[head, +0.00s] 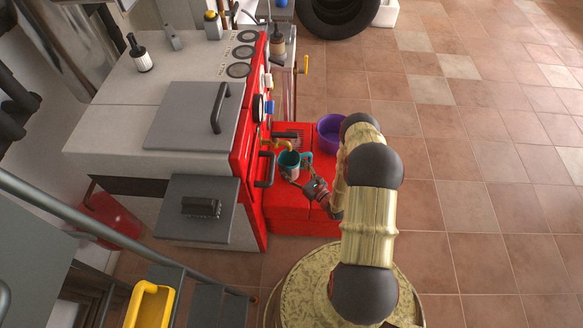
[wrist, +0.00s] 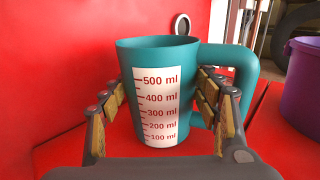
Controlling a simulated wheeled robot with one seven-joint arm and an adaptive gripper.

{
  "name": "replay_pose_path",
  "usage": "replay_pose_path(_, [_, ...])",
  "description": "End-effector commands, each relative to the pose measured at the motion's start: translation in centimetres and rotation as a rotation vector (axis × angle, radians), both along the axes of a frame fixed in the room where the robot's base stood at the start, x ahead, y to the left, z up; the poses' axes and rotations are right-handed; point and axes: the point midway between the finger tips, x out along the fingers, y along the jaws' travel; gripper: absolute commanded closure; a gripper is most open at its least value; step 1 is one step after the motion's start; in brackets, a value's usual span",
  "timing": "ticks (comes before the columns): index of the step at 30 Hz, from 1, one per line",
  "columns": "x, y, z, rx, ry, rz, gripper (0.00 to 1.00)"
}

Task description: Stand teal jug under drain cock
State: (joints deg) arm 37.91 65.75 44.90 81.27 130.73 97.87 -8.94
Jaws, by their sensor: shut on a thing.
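The teal jug (head: 290,160) is upright beside the red boiler front. In the wrist view the teal jug (wrist: 190,58) shows a white millilitre scale facing me and its handle on the right. My gripper (head: 294,174) is shut on the jug's body, one finger on each side, in the wrist view too (wrist: 163,95). The brass drain cock (head: 282,143) sticks out from the red front, close to the jug's rim in the head view. It is not visible in the wrist view.
The red ledge (head: 284,216) runs along the boiler's foot. A purple tub (head: 330,131) stands behind the jug and shows at the right in the wrist view (wrist: 302,88). A black handle (head: 265,170) juts out left of the jug. Tiled floor at right is clear.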

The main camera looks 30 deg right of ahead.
Motion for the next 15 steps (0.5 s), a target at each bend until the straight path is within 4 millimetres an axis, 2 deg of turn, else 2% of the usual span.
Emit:
replay_pose_path(4, [-0.04, 0.02, -0.24, 0.001, 0.0, 0.0, 0.66])
replay_pose_path(5, [-0.05, 0.03, -0.29, 0.001, 0.001, 0.0, 0.38])
replay_pose_path(15, [-0.04, 0.02, -0.25, 0.001, 0.001, 0.0, 0.2])
